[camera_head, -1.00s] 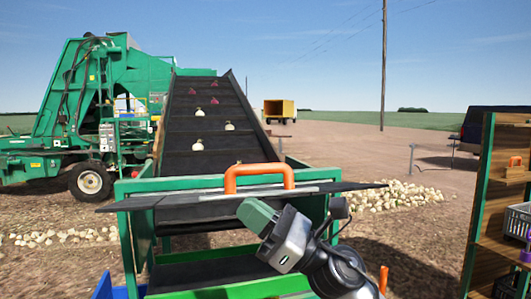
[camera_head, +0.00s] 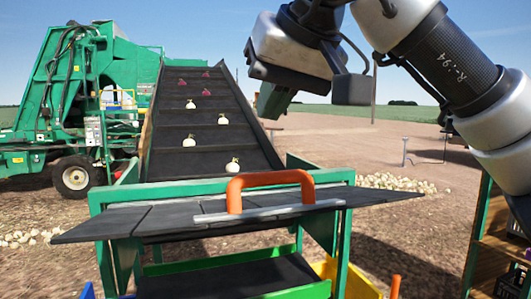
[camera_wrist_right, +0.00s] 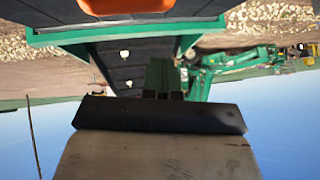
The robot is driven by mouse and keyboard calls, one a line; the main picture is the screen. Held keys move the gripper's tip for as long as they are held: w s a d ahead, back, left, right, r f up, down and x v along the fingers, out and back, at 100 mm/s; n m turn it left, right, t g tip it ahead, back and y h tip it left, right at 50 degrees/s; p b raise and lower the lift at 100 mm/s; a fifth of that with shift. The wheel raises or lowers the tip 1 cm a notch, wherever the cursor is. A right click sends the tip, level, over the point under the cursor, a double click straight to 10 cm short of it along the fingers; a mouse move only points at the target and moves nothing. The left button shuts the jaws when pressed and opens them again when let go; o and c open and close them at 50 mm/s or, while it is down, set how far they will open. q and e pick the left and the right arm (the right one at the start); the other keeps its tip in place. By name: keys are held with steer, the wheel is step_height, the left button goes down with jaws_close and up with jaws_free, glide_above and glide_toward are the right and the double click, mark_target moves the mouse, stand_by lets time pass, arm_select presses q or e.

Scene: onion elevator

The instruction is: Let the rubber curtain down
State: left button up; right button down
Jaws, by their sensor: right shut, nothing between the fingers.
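The rubber curtain (camera_head: 130,222) is a row of black strips lying flat, sticking out roughly level at the near end of the conveyor. A grey metal bar (camera_head: 285,211) crosses it, carrying an orange handle (camera_head: 236,198). The handle's edge also shows at the top of the right wrist view (camera_wrist_right: 125,5). My right gripper (camera_head: 272,108) is up above and behind the handle in the picture, apart from it, shut and empty. Its green fingers show in the right wrist view (camera_wrist_right: 160,76). My left gripper is in neither view.
The black conveyor belt (camera_head: 200,95) rises away with several white and dark red onions. A green frame (camera_head: 110,197) holds the curtain. A yellow bin (camera_head: 355,285) stands low at the front. A wooden shelf (camera_head: 490,240) is at right.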

step_height(320, 180, up, 3)
steer(key=s+d+t+h, duration=0.1)
steer(key=d+h, duration=0.1)
steer(key=d, duration=0.1)
steer(key=p, duration=0.2)
glide_above(276, 178)
step_height(276, 178, down, 7)
steer(key=shift+r, duration=0.15)
step_height(276, 178, down, 3)
steer(key=shift+f+p, duration=0.2)
steer(key=shift+p, duration=0.4)
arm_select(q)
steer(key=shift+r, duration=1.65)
arm_select(e)
steer(key=shift+s+f, duration=0.1)
steer(key=shift+f, duration=0.4)
